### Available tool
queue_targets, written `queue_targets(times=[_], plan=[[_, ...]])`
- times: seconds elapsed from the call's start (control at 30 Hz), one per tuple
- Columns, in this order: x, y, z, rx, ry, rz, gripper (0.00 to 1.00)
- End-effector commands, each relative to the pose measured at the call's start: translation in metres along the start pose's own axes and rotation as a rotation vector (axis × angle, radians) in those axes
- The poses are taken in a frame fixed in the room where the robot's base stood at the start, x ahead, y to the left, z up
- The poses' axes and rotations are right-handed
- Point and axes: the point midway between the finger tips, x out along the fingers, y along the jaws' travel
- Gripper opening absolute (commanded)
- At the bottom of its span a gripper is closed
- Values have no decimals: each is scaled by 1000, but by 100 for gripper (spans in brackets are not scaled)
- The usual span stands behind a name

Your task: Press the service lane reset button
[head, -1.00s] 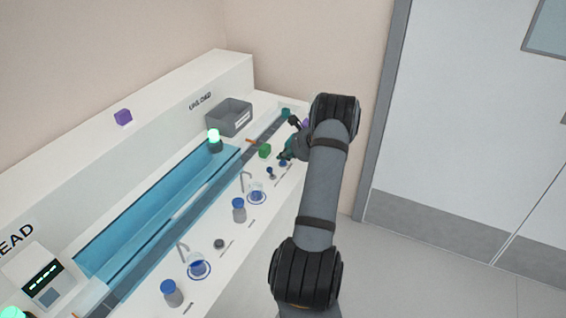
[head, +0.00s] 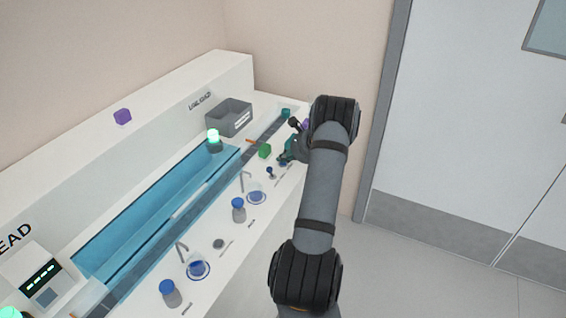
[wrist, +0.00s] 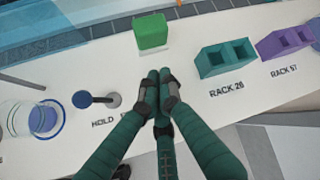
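My gripper (wrist: 158,82) has its teal fingers together, tips touching, with nothing seen between them. It hangs over the white bench top, just in front of a green block (wrist: 151,33) and right of a HOLD label (wrist: 103,122) partly covered by a finger. In the head view my gripper (head: 288,153) is at the bench's far end, beside the green block (head: 265,151). I cannot tell which part is the service lane reset button. A round dark part (wrist: 122,171) is at the bottom edge of the wrist view, partly cut off.
A blue-knobbed lever (wrist: 82,99) stands left of my fingers. A green rack (wrist: 225,57) and a purple rack (wrist: 286,41) are on the right. The blue track (head: 160,205), a grey bin (head: 229,118), blue-capped bottles (head: 238,210) and a beaker (head: 198,267) line the bench.

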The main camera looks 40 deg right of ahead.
Motion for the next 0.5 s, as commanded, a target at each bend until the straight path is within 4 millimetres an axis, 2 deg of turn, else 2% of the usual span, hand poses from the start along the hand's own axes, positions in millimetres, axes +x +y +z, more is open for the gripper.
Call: queue_targets(times=[0.5], plan=[[-12,-8,9,1,0,1,0]])
